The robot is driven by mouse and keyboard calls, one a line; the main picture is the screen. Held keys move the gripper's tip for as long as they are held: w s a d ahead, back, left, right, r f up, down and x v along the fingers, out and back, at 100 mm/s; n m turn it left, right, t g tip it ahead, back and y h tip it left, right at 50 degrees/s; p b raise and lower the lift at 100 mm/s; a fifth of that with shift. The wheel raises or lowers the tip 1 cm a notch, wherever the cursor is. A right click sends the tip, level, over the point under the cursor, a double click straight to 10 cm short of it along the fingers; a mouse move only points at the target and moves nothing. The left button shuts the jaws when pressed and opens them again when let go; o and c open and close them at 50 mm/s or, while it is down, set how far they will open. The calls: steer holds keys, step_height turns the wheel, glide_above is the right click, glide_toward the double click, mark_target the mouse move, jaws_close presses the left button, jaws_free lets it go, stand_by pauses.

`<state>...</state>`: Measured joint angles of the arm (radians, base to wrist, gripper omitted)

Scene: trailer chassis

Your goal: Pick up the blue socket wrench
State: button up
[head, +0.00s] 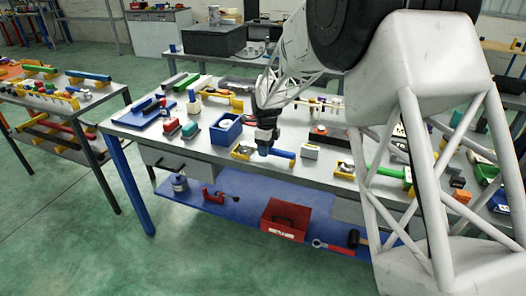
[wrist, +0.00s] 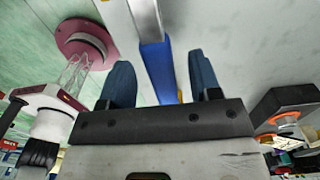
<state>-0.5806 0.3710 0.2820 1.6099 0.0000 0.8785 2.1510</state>
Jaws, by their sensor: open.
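My gripper (wrist: 162,75) is open, its two dark blue fingers spread on either side of a blue bar (wrist: 155,62) with a yellow edge. I take this bar for the blue socket wrench, but its full shape is hidden. In the head view my gripper (head: 264,150) points down near the front edge of the workbench. A blue and yellow piece (head: 284,154) shows just right of the fingertips. I cannot tell whether the fingers touch it.
The workbench (head: 225,165) carries a blue bin (head: 226,131) left of my gripper and a small white box (head: 310,151) to the right. A red toolbox (head: 286,218) stands on the blue lower shelf. Several other tools crowd the bench.

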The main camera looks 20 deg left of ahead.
steer(key=shift+f, duration=1.35)
jaws_close()
steer(key=shift+r, duration=0.1)
steer(key=shift+r, duration=0.75)
step_height(320, 180, up, 2)
steer(key=shift+r, duration=0.1)
steer(key=s+d+r, duration=0.1)
steer(key=s+d, duration=0.7)
steer(key=s, duration=0.5)
steer(key=shift+s+d, duration=0.2)
steer(key=shift+d, duration=0.1)
